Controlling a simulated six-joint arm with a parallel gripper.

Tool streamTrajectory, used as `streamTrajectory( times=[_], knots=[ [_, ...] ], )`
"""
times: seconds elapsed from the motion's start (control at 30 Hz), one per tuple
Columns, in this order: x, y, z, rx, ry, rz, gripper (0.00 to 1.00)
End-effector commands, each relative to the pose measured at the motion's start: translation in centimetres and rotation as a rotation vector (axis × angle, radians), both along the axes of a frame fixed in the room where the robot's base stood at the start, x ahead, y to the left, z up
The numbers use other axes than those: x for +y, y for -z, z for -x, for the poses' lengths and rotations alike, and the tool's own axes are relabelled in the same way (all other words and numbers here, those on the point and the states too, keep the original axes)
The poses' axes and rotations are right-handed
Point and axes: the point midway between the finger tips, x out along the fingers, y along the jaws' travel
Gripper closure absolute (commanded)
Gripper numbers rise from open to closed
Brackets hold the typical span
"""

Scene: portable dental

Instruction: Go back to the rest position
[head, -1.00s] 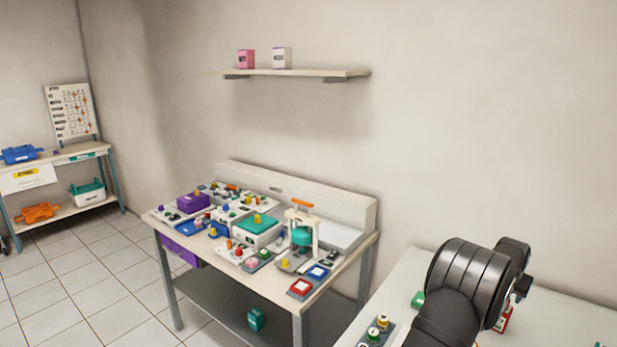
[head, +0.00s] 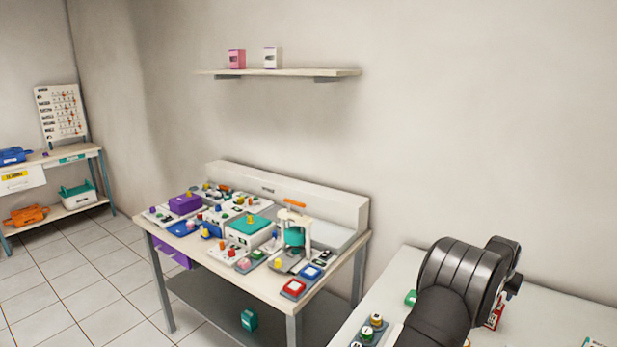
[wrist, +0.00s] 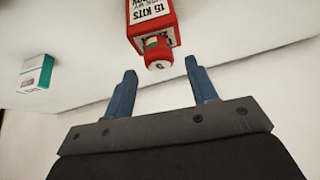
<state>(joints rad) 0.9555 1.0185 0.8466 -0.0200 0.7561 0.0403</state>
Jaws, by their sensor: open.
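My gripper (wrist: 161,88) shows in the wrist view with its two blue fingers spread apart and nothing between them. A red box (wrist: 152,18) marked "15 KITS", with a small red and white round part (wrist: 158,55) at its near end, is just beyond the fingertips and apart from them. In the head view my dark arm is over the white table (head: 560,315) at right. The gripper itself is hidden there behind the arm, and part of a red item (head: 495,312) shows beside it.
A green and white box (wrist: 35,75) is at left in the wrist view. In the head view a workbench (head: 262,287) crowded with coloured boxes and devices stands left of the arm. A wall shelf (head: 300,73) holds two small boxes. Floor (head: 85,275) at left is clear.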

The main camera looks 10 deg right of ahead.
Motion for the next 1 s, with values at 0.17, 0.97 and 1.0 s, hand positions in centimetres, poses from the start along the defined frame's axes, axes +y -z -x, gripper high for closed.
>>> streamTrajectory(
  times=[0.17,0.97,1.0],
  knots=[
    [-1.2,2.7,-0.8,0.001,0.0,-0.001,0.47],
    [-2.2,-7.3,9.1,0.0,0.004,0.001,0.47],
    [-2.3,-7.7,9.8,0.0,0.003,0.001,0.47]
  ],
)
